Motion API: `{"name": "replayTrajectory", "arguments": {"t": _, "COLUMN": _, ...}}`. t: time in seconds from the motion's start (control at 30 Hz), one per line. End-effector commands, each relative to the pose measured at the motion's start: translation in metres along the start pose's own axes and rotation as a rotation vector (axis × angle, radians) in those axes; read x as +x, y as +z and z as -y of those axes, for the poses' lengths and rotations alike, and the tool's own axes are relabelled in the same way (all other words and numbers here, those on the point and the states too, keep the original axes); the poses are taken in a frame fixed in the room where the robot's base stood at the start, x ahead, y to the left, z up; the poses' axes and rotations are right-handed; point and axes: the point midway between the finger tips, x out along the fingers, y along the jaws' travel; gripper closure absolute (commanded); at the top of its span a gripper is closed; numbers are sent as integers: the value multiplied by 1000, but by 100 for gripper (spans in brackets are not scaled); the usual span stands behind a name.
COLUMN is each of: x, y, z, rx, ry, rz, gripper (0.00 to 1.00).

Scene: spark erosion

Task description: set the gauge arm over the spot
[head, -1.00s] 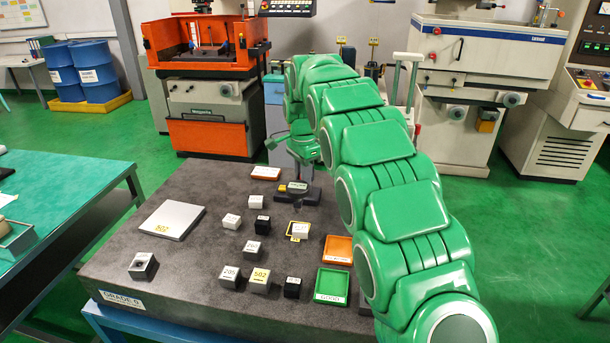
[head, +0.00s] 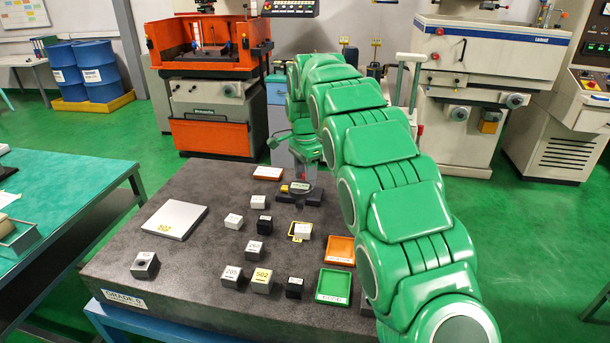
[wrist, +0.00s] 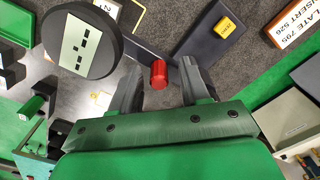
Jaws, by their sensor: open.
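A round dark gauge with a pale display (wrist: 88,42) fills the upper left of the wrist view. A red cylindrical knob (wrist: 159,75) stands beside it, on or by a dark bar. My gripper (wrist: 164,82) is open, its two grey fingers on either side of the knob with gaps showing. A small yellow block (wrist: 226,29) is on the dark base in the wrist view. I cannot tell which mark is the spot; a small yellow mark (wrist: 95,95) shows below the gauge.
The dark granite table (head: 190,265) bears several small blocks, a white plate (head: 175,219), an orange tray (head: 340,249) and a green tray (head: 334,286). A white block stands on a yellow-edged square (head: 294,238).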

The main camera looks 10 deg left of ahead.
Motion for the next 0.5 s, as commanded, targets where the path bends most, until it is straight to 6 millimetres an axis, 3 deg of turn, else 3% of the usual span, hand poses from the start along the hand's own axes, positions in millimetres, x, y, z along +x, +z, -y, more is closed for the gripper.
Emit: {"name": "replayTrajectory", "arguments": {"t": 0.5, "x": -53, "y": 0, "z": 0, "rx": 0, "ry": -1, "rz": 0, "gripper": 54}}
